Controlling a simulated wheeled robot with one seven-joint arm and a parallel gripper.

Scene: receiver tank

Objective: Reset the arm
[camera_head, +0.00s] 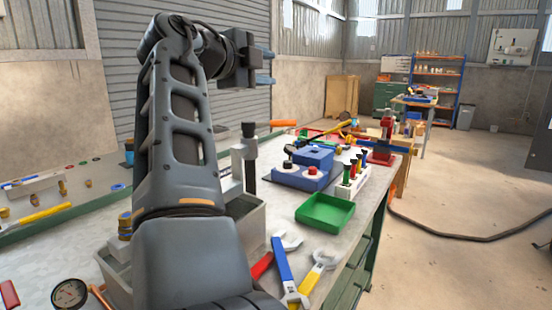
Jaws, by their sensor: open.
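My arm, dark grey, rises from the bottom middle of the head view and bends at the top left. My gripper (267,66) is at the upper middle, pointing right, high above the workbench (365,205). Its two blue-grey fingers are apart and nothing shows between them. My arm hides part of the bench and the grey bin behind it.
On the bench are a blue control box (305,168), a green tray (325,211), wrenches (283,262), a screwdriver rack (351,182), a red vise (383,145), a grey bin (250,222) and a gauge (70,294). A hose (455,236) lies on the otherwise open floor at right.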

